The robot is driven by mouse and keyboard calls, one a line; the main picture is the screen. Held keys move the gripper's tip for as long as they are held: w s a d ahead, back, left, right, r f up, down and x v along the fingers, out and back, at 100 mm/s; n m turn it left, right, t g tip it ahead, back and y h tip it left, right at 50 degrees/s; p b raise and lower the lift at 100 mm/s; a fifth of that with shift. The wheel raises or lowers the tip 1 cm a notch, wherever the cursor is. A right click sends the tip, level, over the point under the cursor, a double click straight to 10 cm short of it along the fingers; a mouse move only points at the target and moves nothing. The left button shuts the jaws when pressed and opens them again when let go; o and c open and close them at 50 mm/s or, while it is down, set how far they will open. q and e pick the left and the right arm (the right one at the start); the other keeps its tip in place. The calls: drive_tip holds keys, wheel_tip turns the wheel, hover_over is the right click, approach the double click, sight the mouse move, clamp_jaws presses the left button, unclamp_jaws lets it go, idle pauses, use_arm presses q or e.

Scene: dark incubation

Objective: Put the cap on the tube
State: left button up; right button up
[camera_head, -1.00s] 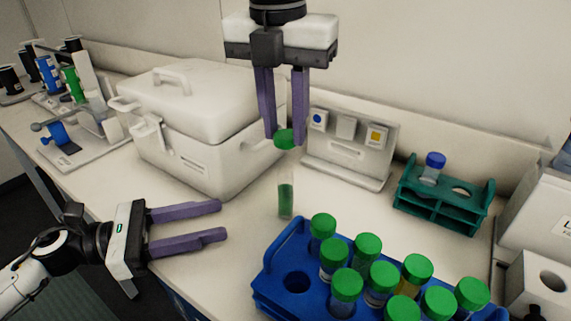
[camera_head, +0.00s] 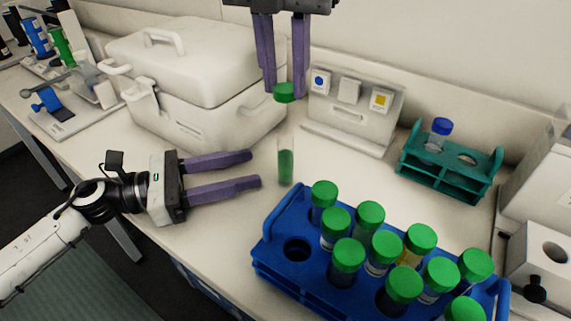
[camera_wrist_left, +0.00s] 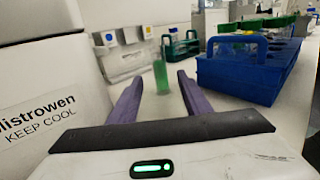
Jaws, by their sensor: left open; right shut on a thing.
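The open tube (camera_head: 286,167) is clear with green liquid and stands upright over the counter, left of the blue rack; what supports its base is unclear. The green cap (camera_head: 284,92) is above the tube, apart from it, between the fingertips of my right gripper (camera_head: 283,93), which is shut on it. My left gripper (camera_head: 257,169) is open and empty, its fingers pointing right toward the tube, with the tips just short of it. In the left wrist view the tube (camera_wrist_left: 161,76) shows ahead between the open fingers (camera_wrist_left: 161,92).
A blue rack (camera_head: 262,262) at front right holds several green-capped tubes and has an empty hole. A teal rack (camera_head: 446,182) holds a blue-capped tube. A white cooler box (camera_head: 190,125) stands at left, a white stand (camera_head: 345,131) behind the tube.

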sight(285, 159)
use_arm(q)
drive_tip(key=x, duration=0.6)
drive_tip(key=shift+d, duration=0.25)
clamp_jaws()
